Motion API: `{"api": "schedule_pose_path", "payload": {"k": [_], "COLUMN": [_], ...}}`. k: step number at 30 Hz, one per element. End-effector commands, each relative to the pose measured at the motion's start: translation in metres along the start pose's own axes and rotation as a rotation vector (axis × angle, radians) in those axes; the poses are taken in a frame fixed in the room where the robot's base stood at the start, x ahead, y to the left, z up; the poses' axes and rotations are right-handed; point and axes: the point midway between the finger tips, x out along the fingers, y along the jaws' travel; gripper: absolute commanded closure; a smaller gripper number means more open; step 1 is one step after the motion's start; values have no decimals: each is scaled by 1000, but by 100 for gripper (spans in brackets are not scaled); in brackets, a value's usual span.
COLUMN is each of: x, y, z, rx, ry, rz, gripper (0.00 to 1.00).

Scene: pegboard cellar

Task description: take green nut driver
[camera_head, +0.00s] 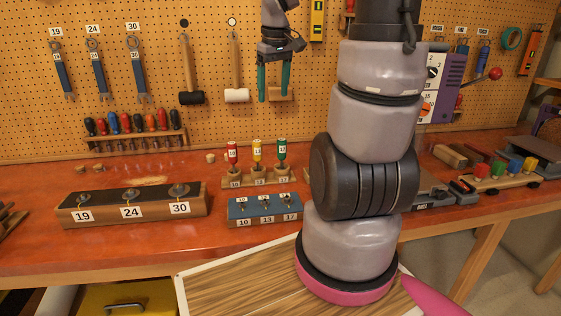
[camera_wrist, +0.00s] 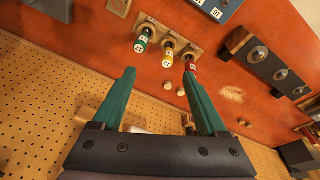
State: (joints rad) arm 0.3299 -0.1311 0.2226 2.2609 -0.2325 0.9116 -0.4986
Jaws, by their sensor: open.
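The green nut driver (camera_head: 282,150) stands upright, handle up, at the right end of a small wooden stand (camera_head: 271,183) on the bench; its label reads 17. A yellow nut driver (camera_head: 257,152) and a red nut driver (camera_head: 232,154) stand to its left. In the wrist view the green nut driver (camera_wrist: 142,41) is at the left of the row, beyond the fingertips. My gripper (camera_head: 274,95) is open and empty, with green fingers, above the stand and apart from the drivers. It also shows in the wrist view (camera_wrist: 159,76).
A blue block (camera_head: 236,212) labelled 10, 13 and 17 lies in front of the stand. A dark-topped block (camera_head: 107,203) labelled 19, 24 and 30 lies to the left. A pegboard (camera_head: 208,50) with wrenches and mallets (camera_head: 191,97) rises behind. Screwdrivers (camera_head: 125,124) hang in a rack.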

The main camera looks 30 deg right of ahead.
Motion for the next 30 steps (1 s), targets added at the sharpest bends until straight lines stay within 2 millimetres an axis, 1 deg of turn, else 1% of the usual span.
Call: {"api": "schedule_pose_path", "payload": {"k": [1,3,6,9,12,14,22,24,30], "x": [22,47,79,103,117,124,164,172,186], "y": [12,26,41,53,59,61,58,57,54], "z": [-6,-13,-19,-22,-23,-23,-15,-14,-12], "rx": [-47,-128,-223,-292,-334,-350,-360,-359,-358], "ry": [-48,-96,-146,-176,-191,-195,-200,-199,-199], "rz": [-10,-26,-57,-87,-107,-114,-120,-119,-119], "gripper": [25,25,25,25,25,25,25,25,25]}}
